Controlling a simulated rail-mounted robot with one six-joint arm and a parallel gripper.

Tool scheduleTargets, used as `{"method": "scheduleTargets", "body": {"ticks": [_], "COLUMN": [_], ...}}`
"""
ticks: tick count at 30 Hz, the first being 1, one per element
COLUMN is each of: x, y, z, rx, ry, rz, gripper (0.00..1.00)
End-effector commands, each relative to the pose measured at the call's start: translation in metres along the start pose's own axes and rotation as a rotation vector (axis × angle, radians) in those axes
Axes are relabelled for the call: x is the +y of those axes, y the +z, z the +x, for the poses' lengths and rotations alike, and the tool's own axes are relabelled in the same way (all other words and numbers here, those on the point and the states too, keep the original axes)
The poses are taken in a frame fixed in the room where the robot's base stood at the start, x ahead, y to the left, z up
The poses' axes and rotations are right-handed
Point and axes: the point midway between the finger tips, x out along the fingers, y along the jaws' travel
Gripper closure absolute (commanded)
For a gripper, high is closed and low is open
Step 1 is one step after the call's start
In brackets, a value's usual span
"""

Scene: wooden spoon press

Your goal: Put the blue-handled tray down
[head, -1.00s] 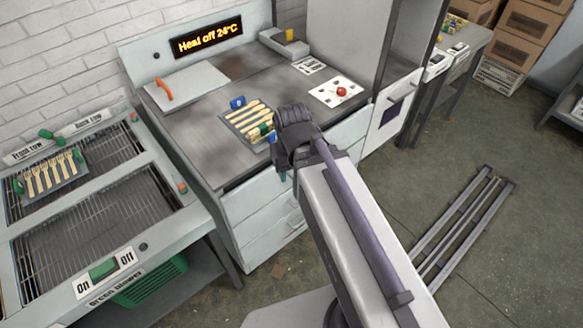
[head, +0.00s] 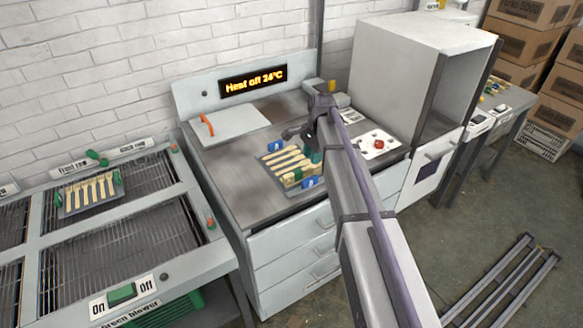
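The blue-handled tray (head: 266,167) lies on the grey worktop of the press bench. It is dark grey and carries several pale wooden spoons. One blue handle (head: 276,146) is at its back left and another (head: 311,182) at its front right. A small green piece (head: 296,174) sits at the spoons' front end. My gripper (head: 313,152) is at the tray's right side in the head view, with teal finger parts showing there. My arm hides part of it. I cannot tell whether it touches the tray or whether its fingers are open.
A white plate with an orange handle (head: 207,125) lies left of the tray. A rack at left holds a green-handled tray (head: 66,208) of spoons. Bare worktop lies left of the tray.

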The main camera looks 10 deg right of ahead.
Motion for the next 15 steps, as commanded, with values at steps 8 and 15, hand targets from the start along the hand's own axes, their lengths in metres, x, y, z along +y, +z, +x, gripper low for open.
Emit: {"method": "scheduleTargets", "body": {"ticks": [8, 15], "x": [0.001, 0.001], "y": [-0.001, -0.001], "z": [0.041, 0.058], "rx": [0.001, 0.001], "ry": [0.000, 0.000], "rz": [-0.002, -0.002], "gripper": [0.68, 0.68]}}
